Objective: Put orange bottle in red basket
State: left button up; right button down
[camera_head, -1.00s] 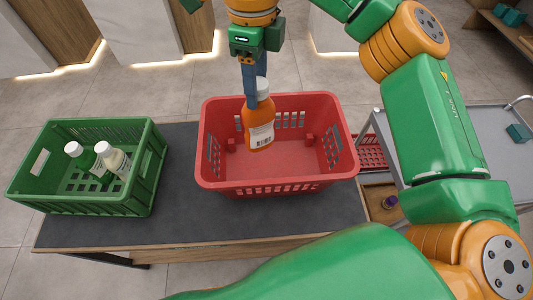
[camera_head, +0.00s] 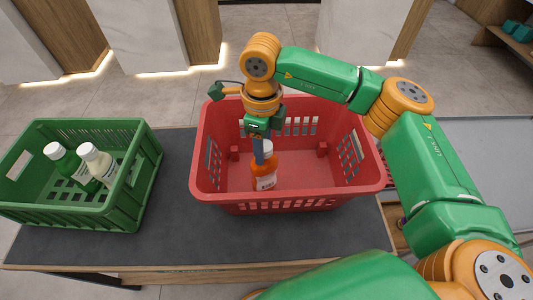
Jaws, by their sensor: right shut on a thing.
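The orange bottle (camera_head: 264,171) has a white cap and a white label and stands roughly upright inside the red basket (camera_head: 290,194). Its base appears at or near the basket floor; I cannot tell if it touches. My right gripper (camera_head: 259,151) reaches down into the basket from above, with its fingers shut on the upper part of the bottle. The fingers hide part of the bottle's cap. My left gripper is not in the picture.
A green crate (camera_head: 65,217) on the left of the dark counter (camera_head: 160,245) holds a green bottle (camera_head: 70,164) and a whitish bottle (camera_head: 98,163). The basket's right half is empty. A grey surface (camera_head: 480,150) lies at the right.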

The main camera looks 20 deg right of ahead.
notch_tip(320, 180, down, 2)
jog(key=shift+f, duration=0.15)
jog(key=shift+c, duration=1.8)
grip_release()
jog(key=shift+r, duration=0.3)
notch_tip(320, 180, up, 12)
jog(key=shift+f+b, duration=0.15)
jog(key=shift+b, duration=0.6)
